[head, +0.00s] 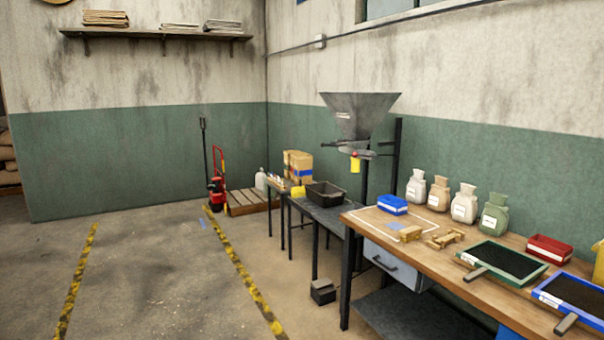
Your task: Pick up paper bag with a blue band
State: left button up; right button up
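Brown paper bags stand upright together on the small far table (275,184), near the green wall. One of them, at the right of the group, has a blue band (302,173) around its lower part. Another brown bag (287,160) stands partly behind it. The banded bag is small in the head view, and its base is partly hidden by things in front. Neither of my grippers is in view.
A black tray (325,195) sits on the dark middle table, under a metal hopper (360,115). A long wooden workbench (420,250) with sacks, bins and framed trays runs along the right. A pallet (245,201) lies beyond. The floor (160,270) at left is clear.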

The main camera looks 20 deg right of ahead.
aim_at(303, 164)
jog(key=i+u, duration=0.15)
jog(key=i, duration=3.9)
jog(key=i+z, duration=0.4)
jog(key=i, duration=0.15)
jog(key=i+j+z, duration=0.1)
jog(key=i+z, duration=0.25)
jog(key=i, duration=0.2)
jog(key=i+j+z, duration=0.55)
jog(key=i+z, duration=0.25)
jog(key=i+j+z, duration=0.75)
jog(key=i+j, duration=0.4)
jog(key=i, duration=0.1)
